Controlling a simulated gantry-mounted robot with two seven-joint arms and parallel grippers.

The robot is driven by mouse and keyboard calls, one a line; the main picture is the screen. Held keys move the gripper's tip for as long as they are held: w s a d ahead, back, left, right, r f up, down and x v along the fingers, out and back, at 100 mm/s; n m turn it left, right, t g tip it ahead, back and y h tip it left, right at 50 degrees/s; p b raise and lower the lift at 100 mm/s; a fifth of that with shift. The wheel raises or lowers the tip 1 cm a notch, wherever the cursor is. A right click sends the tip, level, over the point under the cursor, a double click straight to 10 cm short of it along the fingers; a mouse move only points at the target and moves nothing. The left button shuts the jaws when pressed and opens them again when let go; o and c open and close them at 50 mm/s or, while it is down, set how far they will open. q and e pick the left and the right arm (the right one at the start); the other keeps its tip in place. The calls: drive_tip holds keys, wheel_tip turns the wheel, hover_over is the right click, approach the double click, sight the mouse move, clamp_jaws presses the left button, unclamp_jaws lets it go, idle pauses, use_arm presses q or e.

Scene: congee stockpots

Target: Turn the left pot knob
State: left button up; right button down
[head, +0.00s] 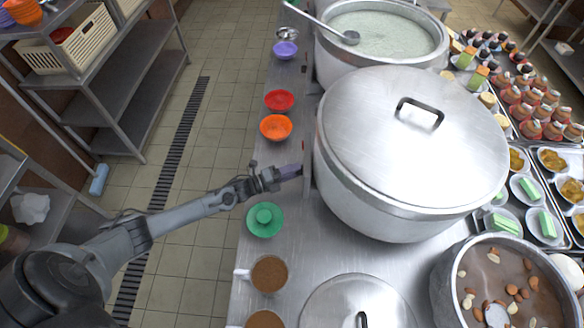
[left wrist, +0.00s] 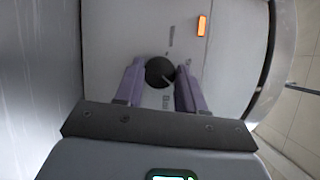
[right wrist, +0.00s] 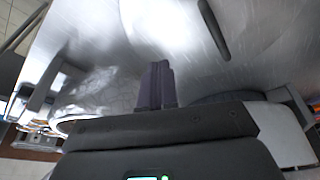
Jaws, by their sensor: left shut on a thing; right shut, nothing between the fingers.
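The left pot knob (left wrist: 159,71) is a round black dial on a light grey panel (left wrist: 125,30) in the left wrist view. My left gripper (left wrist: 157,75) has its two purple fingers on either side of the knob and is shut on it. In the head view my left gripper (head: 298,171) reaches from the left to the side of the large lidded steel pot (head: 400,200); the knob is hidden there. My right gripper (right wrist: 157,86) is shut and empty in its wrist view, over a shiny steel surface. It is not seen in the head view.
An orange indicator (left wrist: 202,26) sits on the panel above the knob. An open pot of pale congee (head: 385,35) stands behind the lidded pot. Red (head: 279,100), orange (head: 275,127) and green (head: 264,219) bowls line the counter's left edge.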

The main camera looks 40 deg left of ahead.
use_arm(q)
drive_tip(key=n+g+p, duration=0.1)
drive_tip(key=n, duration=0.1)
drive_tip(key=n+g+p, duration=0.2)
drive_tip(key=n, duration=0.1)
drive_tip(key=shift+a+r+n, duration=0.1)
drive_tip(key=shift+r+n, duration=0.1)
drive_tip(key=shift+n, duration=0.1)
drive_tip(key=shift+y, duration=0.3)
drive_tip(key=shift+n, duration=0.3)
drive_tip(key=shift+f, duration=0.1)
drive_tip(key=o, duration=1)
drive_tip(key=shift+w, duration=0.1)
drive_tip(key=shift+o, duration=0.2)
drive_tip(key=v, duration=1.1)
drive_tip(key=shift+r+p, duration=0.2)
drive_tip(key=shift+p, duration=0.25)
drive_tip(key=shift+w, duration=0.15)
